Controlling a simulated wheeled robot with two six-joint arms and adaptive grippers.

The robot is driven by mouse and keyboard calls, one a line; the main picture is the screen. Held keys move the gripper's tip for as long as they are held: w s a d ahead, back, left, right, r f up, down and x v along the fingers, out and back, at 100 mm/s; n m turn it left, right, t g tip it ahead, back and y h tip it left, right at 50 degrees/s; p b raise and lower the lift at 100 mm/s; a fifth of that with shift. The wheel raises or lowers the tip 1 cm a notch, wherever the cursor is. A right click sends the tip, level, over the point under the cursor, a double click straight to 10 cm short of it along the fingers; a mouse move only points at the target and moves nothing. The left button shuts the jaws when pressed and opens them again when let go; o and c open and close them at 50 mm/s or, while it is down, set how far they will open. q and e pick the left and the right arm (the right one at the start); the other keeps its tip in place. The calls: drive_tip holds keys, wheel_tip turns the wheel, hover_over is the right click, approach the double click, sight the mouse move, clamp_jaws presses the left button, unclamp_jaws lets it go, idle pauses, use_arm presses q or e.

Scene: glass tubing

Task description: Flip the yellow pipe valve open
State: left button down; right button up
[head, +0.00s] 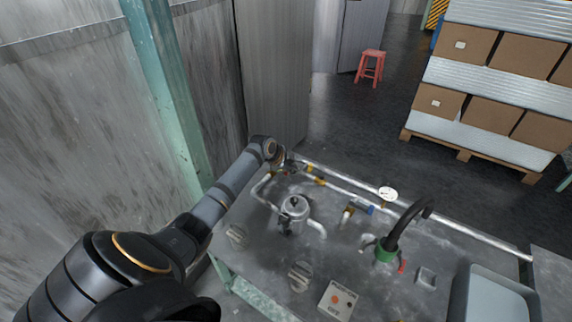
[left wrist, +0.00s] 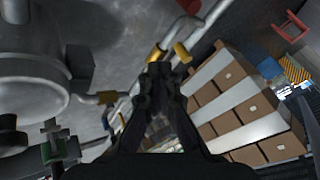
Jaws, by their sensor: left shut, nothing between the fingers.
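My left gripper (head: 291,167) is at the far-left corner of the workbench, over the metal pipe. In the left wrist view its dark fingers (left wrist: 158,72) are shut and empty. Just past the fingertips is a yellow valve handle (left wrist: 183,52), with a yellow-orange fitting (left wrist: 157,55) beside it on the pipe. Whether the fingertips touch the handle I cannot tell. In the head view, small yellow parts (head: 318,181) show on the pipe to the right of the gripper. The valve's exact position is too small to make out there. My right gripper is not in view.
A silver canister (head: 294,209) stands near the gripper. A pressure gauge (head: 388,193), a blue-handled valve (head: 359,209) and a green-based black spout (head: 386,250) lie farther right. A control box (head: 337,300) and grey bin (head: 497,298) are at the front.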

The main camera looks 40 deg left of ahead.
use_arm(q)
drive_tip(key=v, duration=0.3)
drive_tip(key=shift+a+r, duration=0.3)
drive_tip(key=shift+a, duration=0.1)
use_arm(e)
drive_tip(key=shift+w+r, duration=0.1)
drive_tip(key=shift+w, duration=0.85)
